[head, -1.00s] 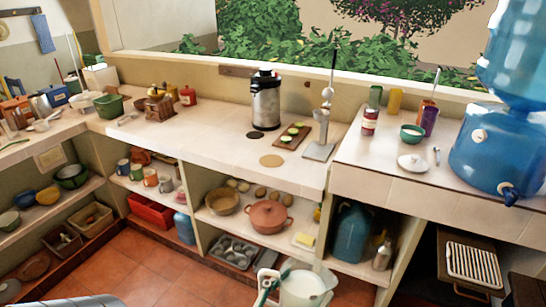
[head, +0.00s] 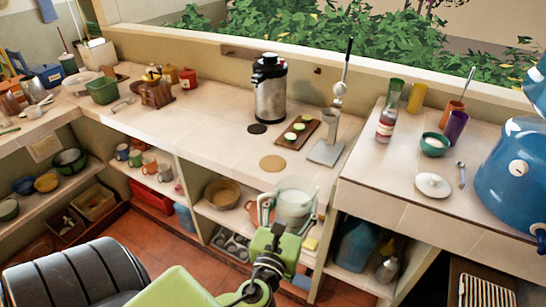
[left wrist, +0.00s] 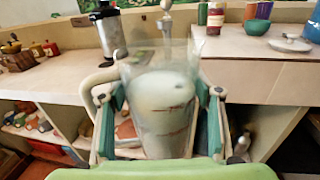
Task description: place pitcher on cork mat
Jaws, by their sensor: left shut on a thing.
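A clear pitcher (head: 296,207) with whitish contents is held by my left gripper (head: 278,238), in front of the counter's front edge. In the left wrist view the pitcher (left wrist: 160,108) stands roughly upright between the two fingers (left wrist: 160,115), its pale handle on the left. The gripper is shut on its body. The cork mat, a tan round disc (head: 272,163), lies bare on the counter near the front edge, behind and left of the pitcher in the head view. My right gripper is not in view.
On the counter (head: 215,140), a dark disc (head: 257,128), a steel dispenser (head: 270,88) and a board with green slices (head: 298,131) stand behind the mat. A metal stand (head: 329,140) is to the right. Shelves with a basket (head: 221,193) lie below. Counter left of the mat is clear.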

